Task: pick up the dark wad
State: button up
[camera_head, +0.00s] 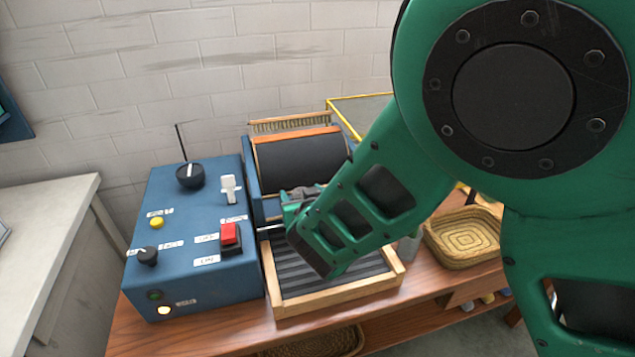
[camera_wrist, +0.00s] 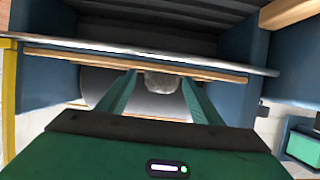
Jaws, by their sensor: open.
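My gripper (camera_head: 300,196) reaches down in front of the dark roller of the blue machine in the head view; my own arm hides much of that spot. In the wrist view my gripper (camera_wrist: 160,79) has its two green fingers apart. A small, rough grey lump (camera_wrist: 162,82) shows between the fingertips, just by a wooden strip. It may be the dark wad, but its colour looks mid-grey here. I cannot tell whether the fingers touch it. No wad shows in the head view.
The dark roller (camera_head: 300,163) sits between blue side walls, close around my gripper. A wood-framed ridged tray (camera_head: 335,299) lies in front. A blue control box (camera_head: 190,235) with a red switch stands left. A woven basket (camera_head: 462,238) is at right.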

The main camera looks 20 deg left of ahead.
jog(key=shift+c, duration=0.3)
jog(key=c, duration=1.1)
jog(key=shift+o, duration=0.2)
